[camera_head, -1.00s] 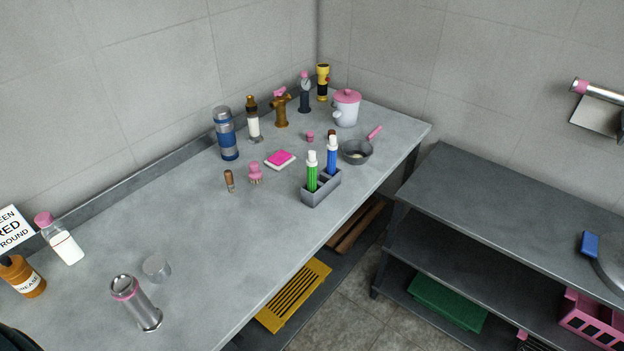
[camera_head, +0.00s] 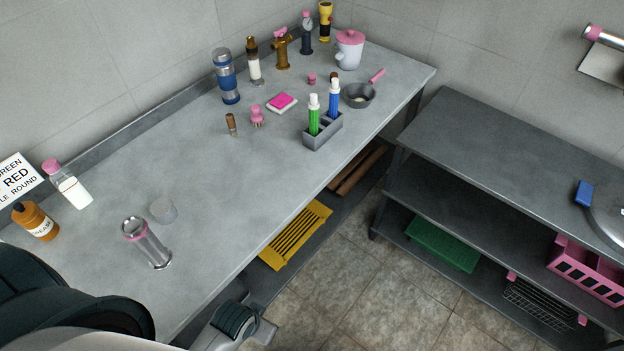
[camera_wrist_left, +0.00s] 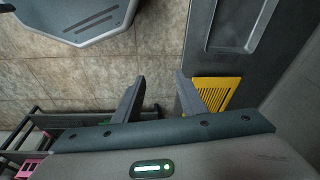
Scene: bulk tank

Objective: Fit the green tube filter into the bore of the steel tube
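The green tube filter (camera_head: 314,115) has a white cap and stands upright in a grey two-slot holder (camera_head: 322,137) on the bench. A blue tube (camera_head: 334,99) with a white cap stands beside it. The steel tube (camera_head: 148,243) is a shiny cylinder with a pink ring near its upper end, standing on the near left part of the bench. In the left wrist view my left gripper (camera_wrist_left: 161,84) is open and empty, with floor behind its fingers. It is apart from the filter and the tube. My right gripper is not in view.
An orange bottle (camera_head: 38,222) and a white bottle (camera_head: 72,188) stand at left. The bench (camera_head: 215,195) is clear in the middle.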

